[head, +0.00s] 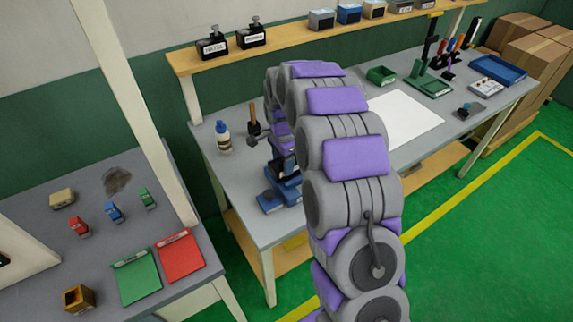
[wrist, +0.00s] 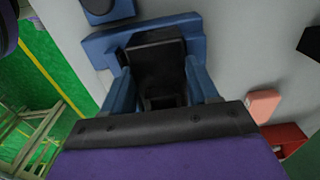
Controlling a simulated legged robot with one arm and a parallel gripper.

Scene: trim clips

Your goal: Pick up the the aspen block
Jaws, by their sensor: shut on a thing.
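In the wrist view my gripper (wrist: 160,88) has two blue fingers closed on a dark, block-shaped thing (wrist: 155,60). Shadow hides its grain and any label, so I cannot tell whether it is the aspen block. Blue parts show around and behind it. In the head view my arm hides most of the gripper; blue parts (head: 282,190) show beside it over the workbench (head: 232,195). A tan block (head: 62,198) sits on the left table, near a dark smudge. I cannot read a name on it.
Red (head: 79,226), blue (head: 113,211) and green (head: 147,197) small pieces lie on the left table, with a red mat (head: 181,258) and a green mat (head: 137,277). A glue bottle (head: 223,136) stands on the workbench. A shelf (head: 290,38) runs above it.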

